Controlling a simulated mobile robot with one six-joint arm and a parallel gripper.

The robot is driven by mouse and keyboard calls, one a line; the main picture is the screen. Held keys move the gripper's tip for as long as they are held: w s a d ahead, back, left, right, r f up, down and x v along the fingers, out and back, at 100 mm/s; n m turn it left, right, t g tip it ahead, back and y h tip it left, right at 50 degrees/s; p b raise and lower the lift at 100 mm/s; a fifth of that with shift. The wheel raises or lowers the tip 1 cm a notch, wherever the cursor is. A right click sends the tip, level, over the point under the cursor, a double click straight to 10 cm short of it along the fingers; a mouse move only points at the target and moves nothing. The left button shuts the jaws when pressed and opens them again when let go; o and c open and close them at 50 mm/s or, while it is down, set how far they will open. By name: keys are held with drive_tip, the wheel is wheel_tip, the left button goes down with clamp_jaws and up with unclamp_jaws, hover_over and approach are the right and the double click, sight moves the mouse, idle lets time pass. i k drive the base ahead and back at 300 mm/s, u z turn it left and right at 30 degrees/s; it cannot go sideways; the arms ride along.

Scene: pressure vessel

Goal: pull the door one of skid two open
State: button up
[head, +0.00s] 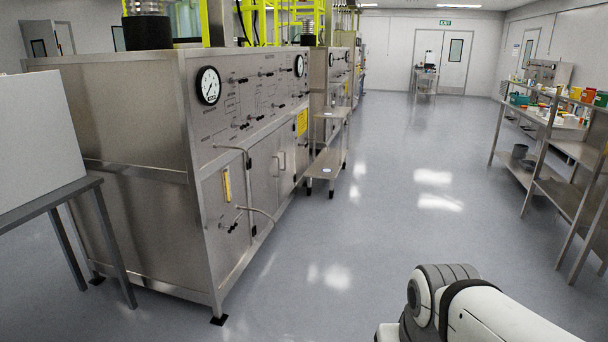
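A long stainless-steel skid cabinet (120,120) stands on the left, its panelled front facing right. A pair of doors (265,175) low in that front look shut, with two upright handles (279,163) close together at their meeting edge. Another skid (335,75) stands behind it, partly hidden by the nearer one and seen at a steep angle. I cannot tell from any readable label which is skid two or which door is door one. My white and grey arm shows at the bottom right; my gripper is out of view.
Bent pipes (257,213) project from the near front panel. A grey table (45,200) is at left, shelving (560,185) at right. The aisle floor (400,210) between is clear.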

sight(263, 176)
drive_tip(key=u, duration=0.15)
drive_tip(key=i, duration=4.55)
